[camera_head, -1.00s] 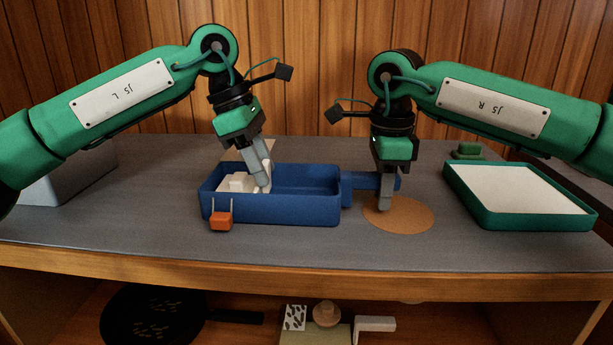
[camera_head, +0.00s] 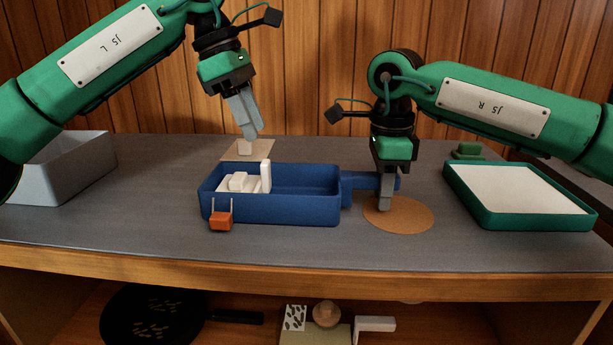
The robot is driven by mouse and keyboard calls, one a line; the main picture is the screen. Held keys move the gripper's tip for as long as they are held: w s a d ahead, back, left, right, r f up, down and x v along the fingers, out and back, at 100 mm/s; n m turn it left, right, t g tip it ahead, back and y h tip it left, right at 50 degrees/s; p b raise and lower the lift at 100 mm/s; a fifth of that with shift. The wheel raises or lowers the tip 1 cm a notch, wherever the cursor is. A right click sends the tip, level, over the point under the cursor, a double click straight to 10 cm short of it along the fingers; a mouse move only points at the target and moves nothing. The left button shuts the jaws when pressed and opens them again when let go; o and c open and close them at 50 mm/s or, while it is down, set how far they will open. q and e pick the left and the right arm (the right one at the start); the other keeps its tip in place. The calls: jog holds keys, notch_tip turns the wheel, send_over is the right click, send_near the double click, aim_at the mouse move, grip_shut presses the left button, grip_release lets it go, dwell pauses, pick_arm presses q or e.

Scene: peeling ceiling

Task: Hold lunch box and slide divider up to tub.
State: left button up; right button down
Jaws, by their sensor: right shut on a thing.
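The blue lunch box (camera_head: 295,210) stands on the grey worktop, with a blue handle (camera_head: 360,184) on its right side. A white tub (camera_head: 238,183) sits in the box's left part. A thin white upright divider (camera_head: 266,177) stands just right of the tub; I cannot tell whether they touch. My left gripper (camera_head: 252,136) is above and behind the box, clear of the divider; its fingers look close together, but I cannot tell if they are shut. My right gripper (camera_head: 386,203) points down and is shut on the lunch box handle, hiding part of it.
An orange clip (camera_head: 221,221) hangs on the box's front. A brown round mat (camera_head: 410,222) is under my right gripper. A green-rimmed tray (camera_head: 520,195) stands right, a grey bin (camera_head: 70,165) left.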

pick_arm(q)
jog(key=o, duration=1.1)
pick_arm(e)
jog(key=c, duration=1.1)
grip_release()
